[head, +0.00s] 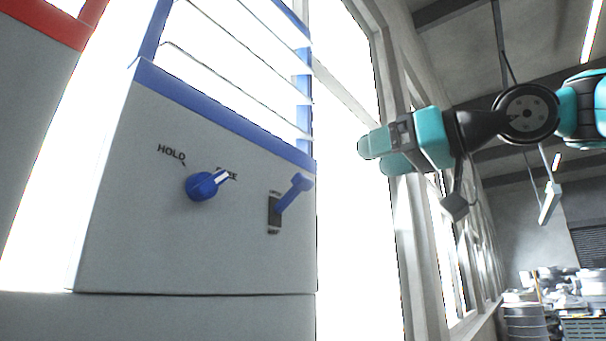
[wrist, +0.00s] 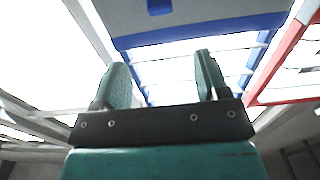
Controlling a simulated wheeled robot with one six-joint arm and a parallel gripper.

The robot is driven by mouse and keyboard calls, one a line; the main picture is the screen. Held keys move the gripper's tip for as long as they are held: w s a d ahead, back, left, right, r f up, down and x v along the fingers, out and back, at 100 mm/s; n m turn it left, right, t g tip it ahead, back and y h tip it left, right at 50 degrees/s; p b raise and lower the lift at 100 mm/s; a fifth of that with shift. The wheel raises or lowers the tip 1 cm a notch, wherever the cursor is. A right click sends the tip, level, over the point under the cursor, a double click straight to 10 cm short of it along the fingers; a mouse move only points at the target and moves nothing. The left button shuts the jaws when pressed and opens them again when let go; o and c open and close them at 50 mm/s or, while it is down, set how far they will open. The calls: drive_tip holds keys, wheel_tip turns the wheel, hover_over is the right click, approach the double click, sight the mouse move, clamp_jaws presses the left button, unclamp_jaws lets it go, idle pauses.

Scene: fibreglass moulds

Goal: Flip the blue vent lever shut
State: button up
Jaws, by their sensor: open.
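The blue vent lever (head: 293,193) sits at the right of the grey panel in the head view. It sticks out of a dark slot, its handle tilted up and to the right. My gripper (head: 372,155) is open and empty, to the right of the panel and slightly higher in the picture, apart from the lever. In the wrist view my two teal fingers (wrist: 163,75) stand wide apart with nothing between them but the view of blue-edged slats behind. A blue part (wrist: 159,6) at the top edge there is cut off; I cannot tell surely whether it is the lever.
A blue knob (head: 202,186) with a white pointer sits left of the lever, by the word HOLD and a partly covered label. The blue-edged grey panel (head: 150,240) has slats (head: 240,95) above it. A red-edged unit (head: 50,25) stands at left.

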sight(307, 177)
drive_tip(key=p+x, duration=0.5)
drive_tip(key=x, duration=0.8)
drive_tip(key=shift+w+a+r, duration=0.1)
drive_tip(key=shift+w+a, duration=0.05)
drive_tip(key=shift+a, duration=0.1)
drive_tip(key=shift+w+a+p, duration=0.35)
drive_tip(key=shift+w+a, duration=0.05)
drive_tip(key=shift+a, duration=0.05)
clamp_jaws()
drive_tip(key=shift+f, duration=0.25)
